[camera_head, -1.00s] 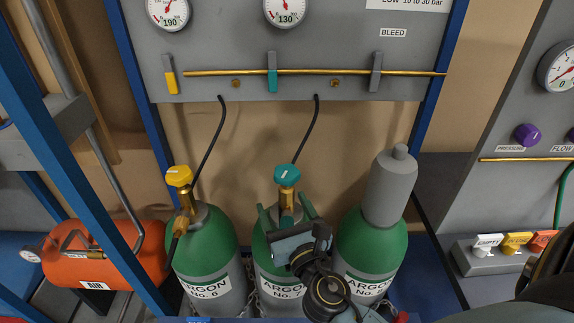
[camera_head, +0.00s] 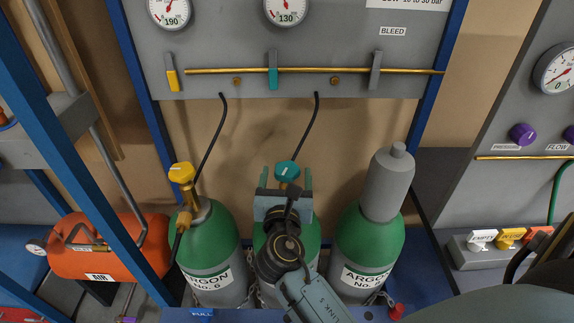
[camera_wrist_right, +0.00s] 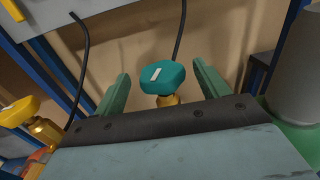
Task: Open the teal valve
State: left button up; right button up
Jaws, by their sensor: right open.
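The teal valve (camera_head: 287,171) is a knob with a white mark on a brass stem, on top of the middle green argon cylinder (camera_head: 313,236). It also shows in the right wrist view (camera_wrist_right: 162,77), between the fingers. My right gripper (camera_head: 284,177) is open, with a finger on either side of the knob. In the wrist view the right gripper (camera_wrist_right: 160,85) shows gaps between both fingers and the knob; no contact shows. A teal lever (camera_head: 272,72) hangs on the panel above. My left gripper is out of view.
The yellow valve (camera_head: 181,172) on the left cylinder (camera_head: 210,238) and the grey-capped right cylinder (camera_head: 370,238) flank the middle one. A black hose (camera_head: 311,125) runs from the panel (camera_head: 330,88) down behind the teal valve. An orange air tank (camera_head: 110,250) lies at left.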

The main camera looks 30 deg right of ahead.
aim_at(287, 167)
jog(key=shift+x, duration=1.7)
